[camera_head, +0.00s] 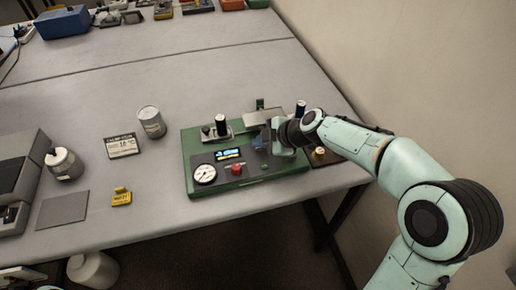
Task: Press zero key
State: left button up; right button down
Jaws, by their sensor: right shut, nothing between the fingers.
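A green instrument (197,136) sits on the table near its front right edge. Its dark front panel carries a lit blue display (229,154), a round white dial (204,174) and a red knob or button (237,169). A small green button (264,167) is at the panel's right. The labels are too small to read, so I cannot tell which one is the zero key. My right gripper (263,142) is shut and empty, above the right part of the instrument, and hides some of it. I cannot tell whether it touches. My left gripper is not in view.
A metal can (151,122), a labelled card (123,146) and a yellow block (121,196) stand left of the instrument. A jar (64,163), a grey plate (63,209) and a grey machine (22,165) are farther left. A wall closes the right side. The table's middle is clear.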

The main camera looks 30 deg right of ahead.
aim_at(261, 150)
jog(key=shift+f+b, duration=0.4)
jog(key=shift+b, duration=0.25)
dwell(0.8)
jog(key=shift+r, duration=0.85)
jog(key=shift+r+p, duration=1.45)
jog(key=shift+r, duration=1.1)
jog(key=shift+f, duration=0.1)
